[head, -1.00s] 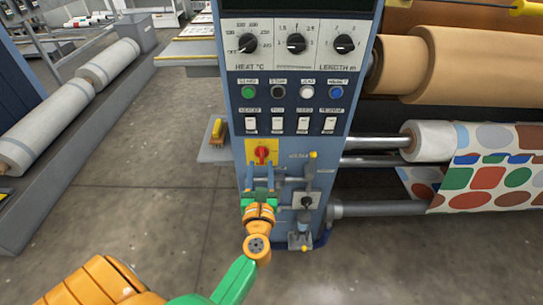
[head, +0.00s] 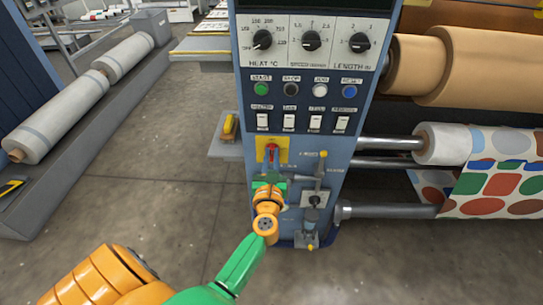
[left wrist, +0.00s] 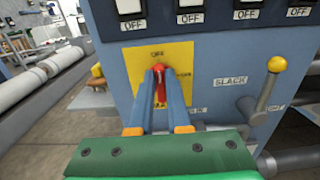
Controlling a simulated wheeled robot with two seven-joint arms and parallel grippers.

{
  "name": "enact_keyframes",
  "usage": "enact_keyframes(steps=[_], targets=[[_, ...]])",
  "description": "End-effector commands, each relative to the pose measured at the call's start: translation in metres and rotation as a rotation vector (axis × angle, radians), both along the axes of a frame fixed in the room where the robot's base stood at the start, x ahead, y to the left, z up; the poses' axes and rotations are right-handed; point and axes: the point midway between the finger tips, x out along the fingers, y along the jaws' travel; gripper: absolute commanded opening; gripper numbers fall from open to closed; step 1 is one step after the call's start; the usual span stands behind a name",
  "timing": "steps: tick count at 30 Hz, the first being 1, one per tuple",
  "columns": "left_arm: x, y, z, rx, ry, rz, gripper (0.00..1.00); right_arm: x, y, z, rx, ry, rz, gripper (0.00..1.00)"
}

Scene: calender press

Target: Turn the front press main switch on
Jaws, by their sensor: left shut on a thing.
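The front press main switch is a red rotary handle (head: 272,152) on a yellow plate (head: 263,143), low on the blue press panel. In the left wrist view the red handle (left wrist: 160,88) sits between my two blue fingers, and the yellow plate (left wrist: 182,55) shows around it. "OFF" is printed at the top of the plate, and a partly hidden label is at its right. The handle looks about upright, towards OFF. My left gripper (left wrist: 159,78) is shut on the handle; it also shows in the head view (head: 271,166). My right gripper is not in view.
A lever with a yellow knob (left wrist: 277,64) stands close right of the switch, beside the "SLACK" label. White rocker switches (head: 302,122), coloured buttons and dials are above. A small shelf (head: 226,149) juts out left of the panel. Printed fabric (head: 490,185) and rollers are at the right.

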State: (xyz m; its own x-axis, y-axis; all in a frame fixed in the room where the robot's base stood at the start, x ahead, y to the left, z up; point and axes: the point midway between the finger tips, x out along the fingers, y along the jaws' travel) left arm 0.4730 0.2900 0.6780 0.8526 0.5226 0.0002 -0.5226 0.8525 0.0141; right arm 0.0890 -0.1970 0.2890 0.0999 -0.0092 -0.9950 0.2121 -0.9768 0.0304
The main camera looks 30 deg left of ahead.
Motion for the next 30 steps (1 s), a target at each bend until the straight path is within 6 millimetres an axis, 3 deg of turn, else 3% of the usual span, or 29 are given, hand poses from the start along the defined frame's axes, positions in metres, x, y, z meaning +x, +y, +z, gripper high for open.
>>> enact_keyframes(steps=[12, 30], targets=[[0.002, -0.003, 0.001, 0.214, 0.133, 0.001, 0.0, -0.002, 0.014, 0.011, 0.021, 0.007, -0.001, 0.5], [0.005, -0.008, -0.003, 0.702, 0.432, -0.001, 0.0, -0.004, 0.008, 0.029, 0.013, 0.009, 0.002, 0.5]])
